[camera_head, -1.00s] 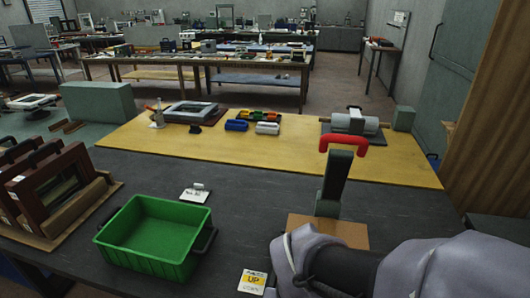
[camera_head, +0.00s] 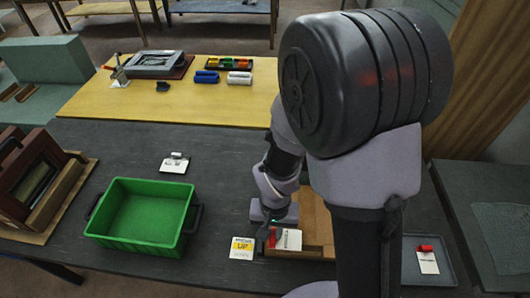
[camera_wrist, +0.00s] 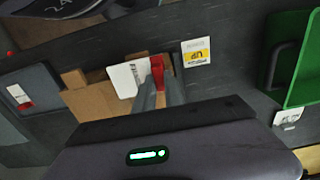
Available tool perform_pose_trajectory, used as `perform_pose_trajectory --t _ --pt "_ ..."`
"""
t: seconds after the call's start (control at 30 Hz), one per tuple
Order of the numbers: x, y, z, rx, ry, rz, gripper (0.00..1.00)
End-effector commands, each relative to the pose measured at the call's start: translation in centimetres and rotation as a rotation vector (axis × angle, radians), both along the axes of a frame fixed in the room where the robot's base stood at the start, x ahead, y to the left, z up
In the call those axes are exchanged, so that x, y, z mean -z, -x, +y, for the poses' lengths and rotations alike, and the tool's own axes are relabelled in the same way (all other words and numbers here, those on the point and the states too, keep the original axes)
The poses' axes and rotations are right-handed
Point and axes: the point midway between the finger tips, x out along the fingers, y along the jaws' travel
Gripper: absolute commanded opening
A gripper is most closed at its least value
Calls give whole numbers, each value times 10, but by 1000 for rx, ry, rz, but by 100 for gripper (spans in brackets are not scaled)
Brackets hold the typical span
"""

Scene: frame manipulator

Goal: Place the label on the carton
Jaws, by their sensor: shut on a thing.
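My gripper (camera_wrist: 158,88) is shut on the red tab (camera_wrist: 157,70) of a white label (camera_wrist: 128,76). The label is over the brown carton (camera_wrist: 90,102), overlapping its edge in the wrist view; I cannot tell whether it touches the carton. In the head view the gripper (camera_head: 271,238) is at the carton's left end, with the white label (camera_head: 292,240) beside the fingers. The carton (camera_head: 316,222) is partly hidden behind my arm. A yellow-and-white UP card (camera_head: 241,248) lies on the dark bench just left of the carton.
A green crate (camera_head: 118,212) stands left of the UP card. A card with a white tab (camera_head: 174,163) lies behind it. A grey tray (camera_head: 448,281) at right holds another red-tabbed label (camera_head: 427,262).

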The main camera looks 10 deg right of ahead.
Motion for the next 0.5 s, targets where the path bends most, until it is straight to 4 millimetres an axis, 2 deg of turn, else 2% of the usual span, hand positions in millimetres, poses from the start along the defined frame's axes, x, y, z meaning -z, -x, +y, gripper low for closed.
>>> perform_pose_trajectory --t 0.1,0.2,0.37,0.5 --pt "4 -29 -10 4 0 0 0" --pt "4 -50 -16 2 0 0 0" --pt "4 -70 -23 2 0 1 0" --pt "5 -98 -32 3 0 1 0"
